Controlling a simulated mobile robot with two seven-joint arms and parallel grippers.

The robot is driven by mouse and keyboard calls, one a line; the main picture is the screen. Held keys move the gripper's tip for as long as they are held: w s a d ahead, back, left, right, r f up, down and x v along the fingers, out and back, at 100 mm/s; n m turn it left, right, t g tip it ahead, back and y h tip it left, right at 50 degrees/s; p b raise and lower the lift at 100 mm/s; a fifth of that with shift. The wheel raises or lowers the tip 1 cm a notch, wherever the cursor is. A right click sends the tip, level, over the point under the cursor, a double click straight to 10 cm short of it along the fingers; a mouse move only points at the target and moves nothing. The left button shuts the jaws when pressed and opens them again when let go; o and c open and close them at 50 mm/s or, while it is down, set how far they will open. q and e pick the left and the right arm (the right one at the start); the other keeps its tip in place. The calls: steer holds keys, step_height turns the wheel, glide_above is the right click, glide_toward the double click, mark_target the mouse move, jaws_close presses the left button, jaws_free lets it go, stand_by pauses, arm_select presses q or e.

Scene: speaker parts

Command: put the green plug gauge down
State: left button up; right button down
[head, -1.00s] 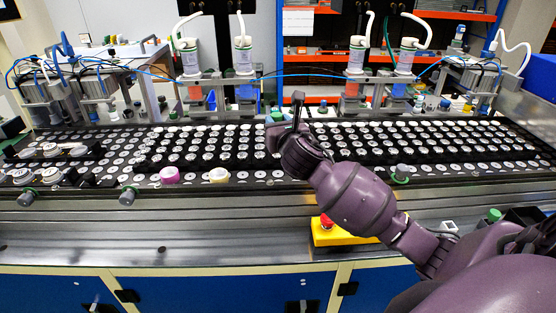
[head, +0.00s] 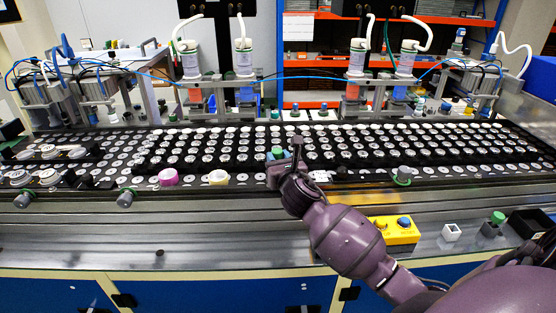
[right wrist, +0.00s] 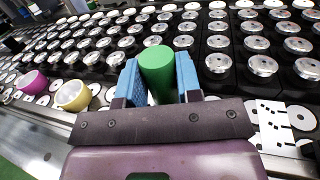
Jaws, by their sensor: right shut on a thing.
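The green plug gauge (head: 277,151) is held in my right gripper (head: 283,155), low at the front part of the parts tray. In the right wrist view the green cylinder (right wrist: 157,72) stands between the two blue finger pads of the gripper (right wrist: 158,85), which are shut on it. Its lower end is hidden, so I cannot tell whether it touches anything below. My left gripper is not in view.
A magenta ring (head: 168,177) and a pale yellow ring (head: 218,177) lie left of the gripper. Rows of metal-topped parts (right wrist: 262,66) stand just beyond it. A yellow button box (head: 397,231), a white block (head: 451,232) and a black bin (head: 531,223) are at right.

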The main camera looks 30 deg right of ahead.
steer(key=shift+f, duration=0.35)
steer(key=shift+f, duration=0.2)
steer(key=c, duration=0.8)
jaws_free()
